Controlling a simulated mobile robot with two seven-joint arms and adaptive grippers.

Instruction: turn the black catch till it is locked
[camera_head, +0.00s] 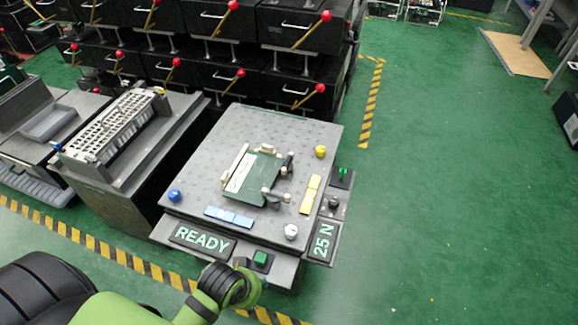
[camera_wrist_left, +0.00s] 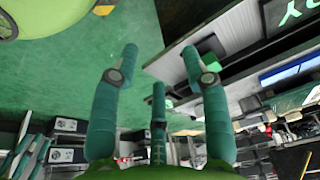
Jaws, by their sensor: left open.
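A green fixture plate (camera_head: 256,178) sits on the grey perforated top of a workstation (camera_head: 215,135) in the head view. Two small dark pieces with pale ends, one at its upper right (camera_head: 288,163) and one at its lower right (camera_head: 272,196), stand on it; I cannot tell which is the black catch or how far it is turned. My left arm comes in from the lower left and ends at the station's front edge, off the plate. In the left wrist view my left gripper (camera_wrist_left: 160,62) has its teal fingers spread and empty. My right gripper is not in view.
The station carries a blue knob (camera_head: 174,195), a yellow knob (camera_head: 320,151), a white knob (camera_head: 291,231), a READY panel (camera_head: 202,240) and a 25 N panel (camera_head: 322,242). A green button (camera_head: 261,258) is on its front. Green floor lies open to the right.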

